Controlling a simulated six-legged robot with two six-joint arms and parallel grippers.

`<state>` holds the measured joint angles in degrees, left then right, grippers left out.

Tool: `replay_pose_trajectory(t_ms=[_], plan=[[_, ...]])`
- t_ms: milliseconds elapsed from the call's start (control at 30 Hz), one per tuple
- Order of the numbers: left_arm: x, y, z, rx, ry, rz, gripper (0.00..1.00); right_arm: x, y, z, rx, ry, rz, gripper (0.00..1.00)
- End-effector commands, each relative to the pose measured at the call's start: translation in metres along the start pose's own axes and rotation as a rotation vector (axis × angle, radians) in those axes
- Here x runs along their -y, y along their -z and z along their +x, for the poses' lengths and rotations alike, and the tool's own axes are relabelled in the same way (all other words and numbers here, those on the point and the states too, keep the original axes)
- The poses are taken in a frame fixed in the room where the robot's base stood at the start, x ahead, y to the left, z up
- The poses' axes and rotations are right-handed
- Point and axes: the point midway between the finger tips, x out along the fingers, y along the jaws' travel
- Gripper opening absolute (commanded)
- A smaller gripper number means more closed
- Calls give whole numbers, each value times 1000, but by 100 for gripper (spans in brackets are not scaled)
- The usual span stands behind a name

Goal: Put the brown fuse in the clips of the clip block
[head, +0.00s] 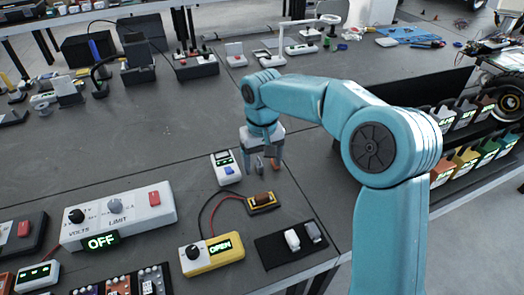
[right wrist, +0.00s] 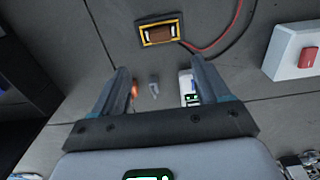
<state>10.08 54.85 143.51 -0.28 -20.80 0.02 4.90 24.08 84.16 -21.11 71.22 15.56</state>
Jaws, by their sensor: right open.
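The clip block (head: 249,207) is a small yellow-edged block with a dark inside, on the grey bench. A brown cylinder, which looks like the brown fuse (head: 264,197), lies lengthwise in it. In the right wrist view the block (right wrist: 144,40) is at the top, with the brown fuse (right wrist: 160,33) inside; whether the clips grip it fully cannot be told. My right gripper (head: 263,172) is open and empty, fingers pointing down, beyond the block. The right wrist view shows both fingers (right wrist: 153,75) wide apart. My left gripper is not in view.
A grey hook-shaped piece (right wrist: 153,88) and an orange piece (right wrist: 134,88) show between the fingers. A white meter (head: 226,170) stands beside them. Red and black wires join the block to a yellow box (head: 211,257) reading OPEN. A black base (head: 275,252) with pale switches is nearer.

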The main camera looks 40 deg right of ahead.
Motion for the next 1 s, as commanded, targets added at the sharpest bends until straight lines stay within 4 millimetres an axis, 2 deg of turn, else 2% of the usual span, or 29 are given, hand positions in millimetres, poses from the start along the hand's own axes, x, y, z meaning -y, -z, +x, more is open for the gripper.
replay_pose_trajectory(t_ms=[100,233,833,933,1000], plan=[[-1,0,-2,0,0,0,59,0,0,-19,-1,1,0,76],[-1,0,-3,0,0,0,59,0,0,-28,0,0,1,76],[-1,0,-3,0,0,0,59,0,0,-31,1,0,0,76],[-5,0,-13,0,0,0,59,0,0,-41,0,0,0,76],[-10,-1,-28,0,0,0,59,0,0,-58,0,0,0,76]])
